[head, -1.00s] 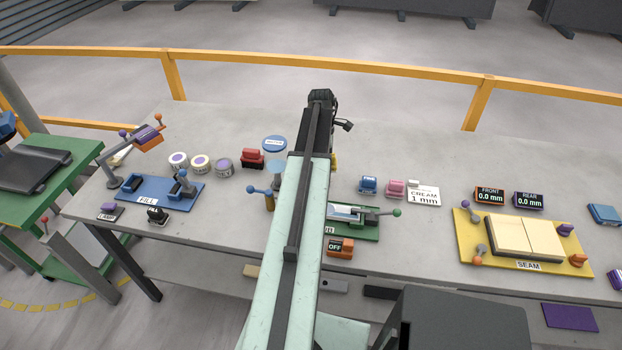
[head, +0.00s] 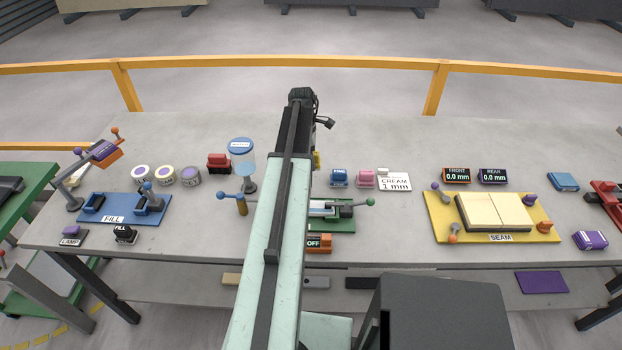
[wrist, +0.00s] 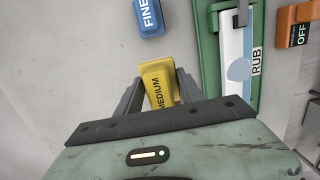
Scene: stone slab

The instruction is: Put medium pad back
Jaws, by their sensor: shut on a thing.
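The medium pad (wrist: 156,84) is a yellow block marked MEDIUM, seen in the wrist view between the two dark fingers of my gripper (wrist: 158,88). My gripper is shut on it. In the head view only a sliver of the yellow pad (head: 317,160) shows beside the end of my arm, which hides most of the gripper. The blue FINE pad (wrist: 149,16) lies ahead of the gripper in the wrist view and also shows on the slab in the head view (head: 339,178). I cannot tell whether the medium pad touches the slab.
A green RUB fixture (head: 338,217) and an orange OFF switch (head: 318,243) lie right of my arm. A pink block (head: 366,178) and the CREAM card (head: 395,182) sit beyond the blue pad.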

